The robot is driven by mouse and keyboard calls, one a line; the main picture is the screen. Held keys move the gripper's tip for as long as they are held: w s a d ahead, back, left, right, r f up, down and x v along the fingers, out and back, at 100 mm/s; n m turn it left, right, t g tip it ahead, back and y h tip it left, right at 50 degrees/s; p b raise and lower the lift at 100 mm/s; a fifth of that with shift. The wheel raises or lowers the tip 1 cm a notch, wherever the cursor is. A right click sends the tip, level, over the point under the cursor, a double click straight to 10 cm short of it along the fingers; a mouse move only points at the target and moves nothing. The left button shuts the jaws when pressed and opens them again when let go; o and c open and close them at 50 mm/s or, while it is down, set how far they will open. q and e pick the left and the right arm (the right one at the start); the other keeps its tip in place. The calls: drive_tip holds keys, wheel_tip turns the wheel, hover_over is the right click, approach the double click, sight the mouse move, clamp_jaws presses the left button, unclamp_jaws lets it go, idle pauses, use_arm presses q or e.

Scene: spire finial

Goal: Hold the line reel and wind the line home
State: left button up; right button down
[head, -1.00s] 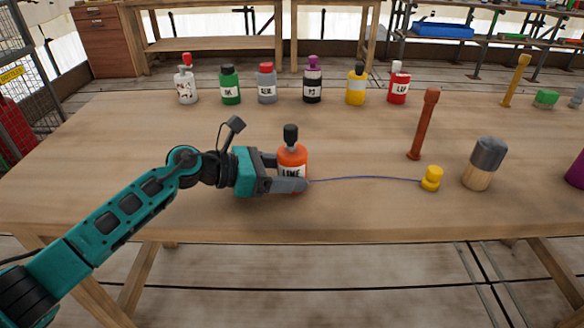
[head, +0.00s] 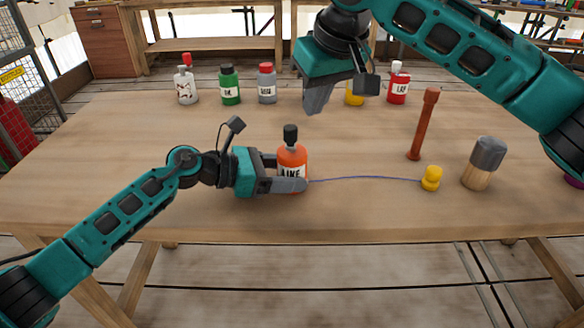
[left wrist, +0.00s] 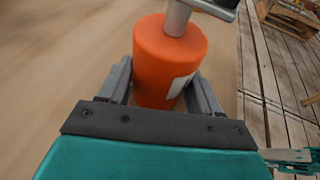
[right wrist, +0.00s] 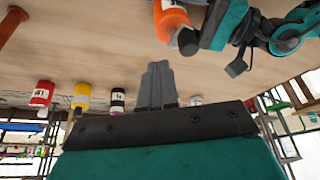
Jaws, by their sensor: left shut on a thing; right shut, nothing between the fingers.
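The line reel is an orange bottle-shaped body (head: 292,157) with a dark knob on top, standing upright on the table. My left gripper (head: 285,178) is shut around its sides; the left wrist view shows the orange body (left wrist: 168,62) between both fingers (left wrist: 160,88). A thin blue line (head: 365,178) runs from the reel to a small yellow piece (head: 431,179) on the table. My right gripper (head: 318,97) is shut and empty, above the table behind the reel. In the right wrist view its fingers (right wrist: 157,85) are together, and the reel (right wrist: 171,20) shows beyond them.
Several bottles stand along the back, including green (head: 230,85), grey (head: 266,83) and red (head: 398,84) ones; my right arm hides part of the row. A brown post (head: 424,125) and a grey-topped wooden piece (head: 485,162) stand at the right.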

sight(298, 159)
drive_tip(key=shift+f, duration=1.05)
drive_tip(key=shift+f, duration=0.2)
idle(1.2)
drive_tip(key=shift+f, duration=1.3)
drive_tip(key=shift+a, duration=0.2)
drive_tip(key=shift+a, duration=0.5)
drive_tip(key=shift+s+a, duration=0.55)
drive_tip(key=shift+a, duration=0.1)
idle(0.6)
drive_tip(key=shift+d, duration=0.15)
wheel_tip(298, 159, up, 7)
idle(0.8)
idle(0.4)
